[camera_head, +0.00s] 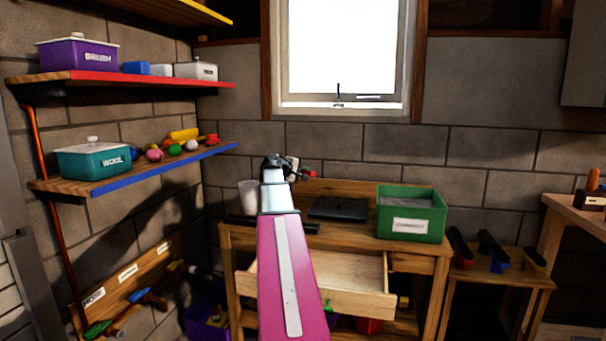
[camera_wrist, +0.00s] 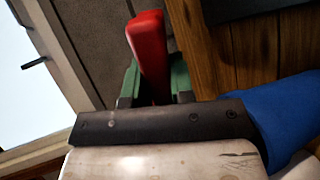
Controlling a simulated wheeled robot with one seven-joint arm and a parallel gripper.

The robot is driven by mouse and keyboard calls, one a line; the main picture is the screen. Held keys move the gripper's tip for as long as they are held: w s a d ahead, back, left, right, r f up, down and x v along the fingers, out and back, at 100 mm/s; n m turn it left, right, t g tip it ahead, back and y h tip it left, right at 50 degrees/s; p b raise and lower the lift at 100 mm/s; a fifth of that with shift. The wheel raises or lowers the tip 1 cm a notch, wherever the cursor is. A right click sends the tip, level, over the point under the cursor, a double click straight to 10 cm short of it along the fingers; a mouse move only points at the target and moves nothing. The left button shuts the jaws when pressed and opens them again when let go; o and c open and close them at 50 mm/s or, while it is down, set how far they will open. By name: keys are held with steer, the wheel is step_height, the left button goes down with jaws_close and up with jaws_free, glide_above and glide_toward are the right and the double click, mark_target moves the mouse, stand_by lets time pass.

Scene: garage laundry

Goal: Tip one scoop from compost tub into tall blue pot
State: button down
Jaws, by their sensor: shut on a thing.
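My gripper (camera_head: 297,168) is raised above the back of the wooden desk. In the wrist view its fingers (camera_wrist: 152,98) are shut on a red handle (camera_wrist: 148,50); a bit of red also shows at the gripper in the head view. Whatever the handle carries is hidden. A green open tub (camera_head: 410,222) with a pale label, too small to read, stands on the desk right of my gripper. I cannot tell whether it is the compost tub. A blue surface (camera_wrist: 285,108) shows at the right of the wrist view; whether it is the tall blue pot is unclear.
The desk's drawer (camera_head: 350,301) is pulled out, partly behind my arm. A white cup (camera_head: 249,196) and a dark flat thing (camera_head: 338,208) are on the desk. Shelves with a purple box (camera_head: 78,54) and teal box (camera_head: 92,160) are at left. A small stand (camera_head: 497,276) is at right.

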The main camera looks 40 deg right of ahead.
stand_by(0.6)
steer(key=shift+r, duration=3.05)
steer(key=shift+a, duration=0.15)
